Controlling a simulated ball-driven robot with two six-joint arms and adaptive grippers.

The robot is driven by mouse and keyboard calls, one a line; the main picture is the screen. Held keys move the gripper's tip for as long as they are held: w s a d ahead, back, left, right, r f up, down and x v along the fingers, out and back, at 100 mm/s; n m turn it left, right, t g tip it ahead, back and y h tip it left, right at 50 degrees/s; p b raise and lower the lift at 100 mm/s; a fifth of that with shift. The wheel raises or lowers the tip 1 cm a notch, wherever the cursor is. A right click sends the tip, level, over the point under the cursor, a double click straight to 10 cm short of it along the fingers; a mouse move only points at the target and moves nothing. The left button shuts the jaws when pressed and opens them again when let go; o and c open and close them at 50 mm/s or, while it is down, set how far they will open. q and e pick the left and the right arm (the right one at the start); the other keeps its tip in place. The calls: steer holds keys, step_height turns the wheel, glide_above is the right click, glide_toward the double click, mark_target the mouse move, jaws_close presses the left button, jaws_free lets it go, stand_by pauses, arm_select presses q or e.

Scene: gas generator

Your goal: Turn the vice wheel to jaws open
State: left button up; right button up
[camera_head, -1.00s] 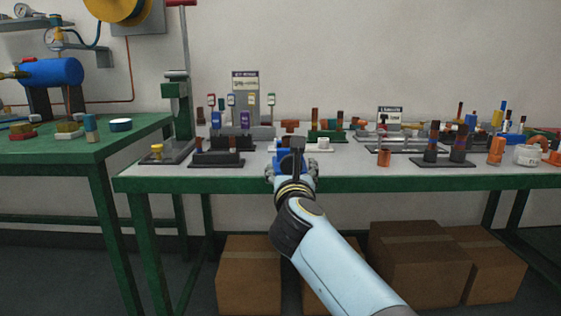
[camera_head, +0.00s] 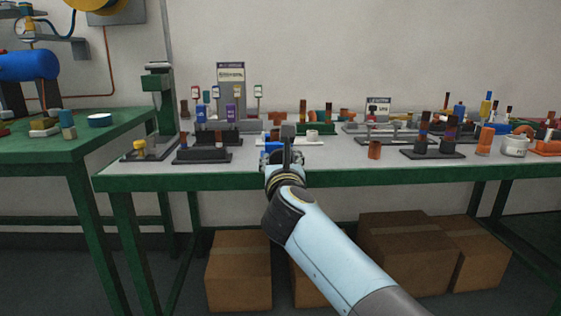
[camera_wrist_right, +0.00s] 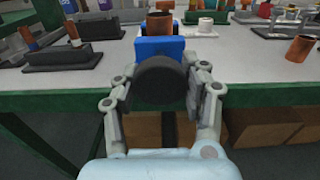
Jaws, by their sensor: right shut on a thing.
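The vice is blue (camera_wrist_right: 153,47) and stands at the front edge of the grey-topped bench. A brown-copper cylinder (camera_wrist_right: 160,24) stands upright at its top. The vice wheel (camera_wrist_right: 158,84) is a dark round disc facing me in the right wrist view. My right gripper (camera_wrist_right: 160,92) has one finger on each side of the wheel and is shut on it. In the head view my right gripper (camera_head: 284,163) is at the bench's front edge and hides the wheel and most of the vice. The jaw gap of the vice cannot be made out. My left gripper is not in view.
A black block holder (camera_head: 203,155) lies left of the vice. A copper cylinder (camera_head: 375,149) and a dark tray (camera_head: 432,152) stand to the right. The green bench edge (camera_head: 400,173) runs below the gripper. Cardboard boxes (camera_head: 240,270) sit under the bench.

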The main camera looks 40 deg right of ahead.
steer(key=shift+c, duration=0.2)
steer(key=shift+n+p, duration=0.3)
steer(key=shift+r+n+p, duration=0.15)
steer(key=shift+n+p, duration=0.25)
steer(key=shift+p, duration=0.15)
steer(key=shift+n+p, duration=1.1)
steer(key=shift+p, duration=0.15)
steer(key=n+p, duration=0.3)
steer(key=shift+n, duration=0.4)
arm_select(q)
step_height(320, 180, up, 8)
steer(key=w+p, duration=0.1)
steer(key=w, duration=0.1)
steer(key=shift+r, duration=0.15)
arm_select(e)
steer(key=shift+n, duration=0.8)
arm_select(q)
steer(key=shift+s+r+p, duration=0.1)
steer(key=shift+p, duration=0.2)
arm_select(e)
steer(key=shift+f, duration=0.2)
steer(key=shift+o, duration=0.2)
steer(key=shift+s, duration=0.1)
steer(key=o, duration=1.2)
